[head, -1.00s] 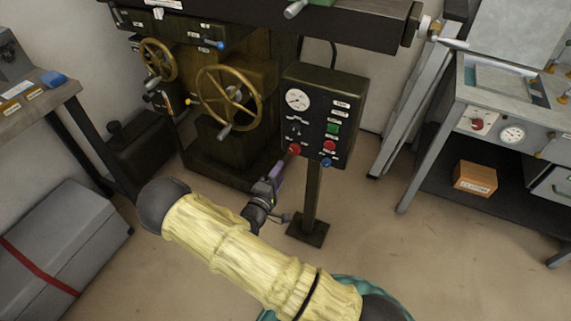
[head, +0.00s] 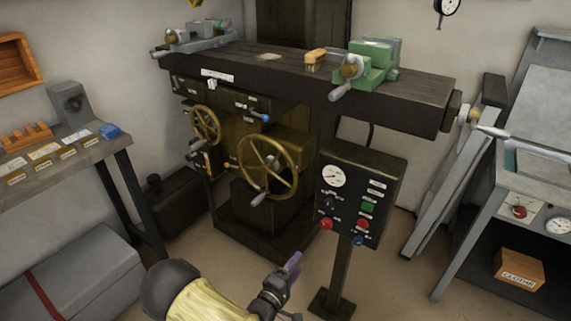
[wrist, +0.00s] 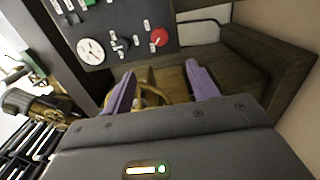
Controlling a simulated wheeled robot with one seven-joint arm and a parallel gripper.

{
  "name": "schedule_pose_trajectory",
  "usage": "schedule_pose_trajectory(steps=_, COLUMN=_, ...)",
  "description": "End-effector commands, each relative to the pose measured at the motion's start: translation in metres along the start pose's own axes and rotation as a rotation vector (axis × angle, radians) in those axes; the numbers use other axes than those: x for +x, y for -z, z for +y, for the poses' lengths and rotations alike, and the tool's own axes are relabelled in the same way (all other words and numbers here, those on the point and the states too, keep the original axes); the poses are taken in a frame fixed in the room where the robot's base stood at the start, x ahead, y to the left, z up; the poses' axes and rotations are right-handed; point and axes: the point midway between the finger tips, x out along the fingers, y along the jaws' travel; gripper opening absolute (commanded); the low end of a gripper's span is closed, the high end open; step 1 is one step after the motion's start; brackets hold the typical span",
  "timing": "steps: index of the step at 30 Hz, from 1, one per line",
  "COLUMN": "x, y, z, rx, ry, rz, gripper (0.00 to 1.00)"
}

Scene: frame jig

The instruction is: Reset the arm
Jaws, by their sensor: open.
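My gripper (head: 292,262) is low in the head view, in front of the machine and left of the control box's post. In the wrist view its two purple fingers (wrist: 161,88) are apart with nothing between them. The control box (head: 384,180) has a white gauge, a green button and red and blue knobs. In the wrist view the box (wrist: 150,22) shows at the top, turned on its side, beyond the fingers. My gripper does not appear to touch it.
The milling machine's table (head: 420,100) carries a green vise (head: 375,62) and a brush (head: 315,56). A brass handwheel (head: 267,168) faces me. A workbench (head: 50,150) stands left, a grey cabinet (head: 500,185) right, with a cardboard box (head: 519,270) on its shelf. Bare floor (head: 400,285) lies right of the post.

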Motion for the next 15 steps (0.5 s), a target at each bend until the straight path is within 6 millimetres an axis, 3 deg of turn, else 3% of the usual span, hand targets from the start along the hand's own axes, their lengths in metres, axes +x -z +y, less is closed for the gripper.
schedule_pose_trajectory(steps=7, x=0.011, y=0.001, z=-0.001, rx=0.097, ry=0.129, rz=-0.016, gripper=0.59)
schedule_pose_trajectory(steps=15, x=0.029, y=0.003, z=0.004, rx=0.418, ry=0.533, rz=-0.073, gripper=0.59)
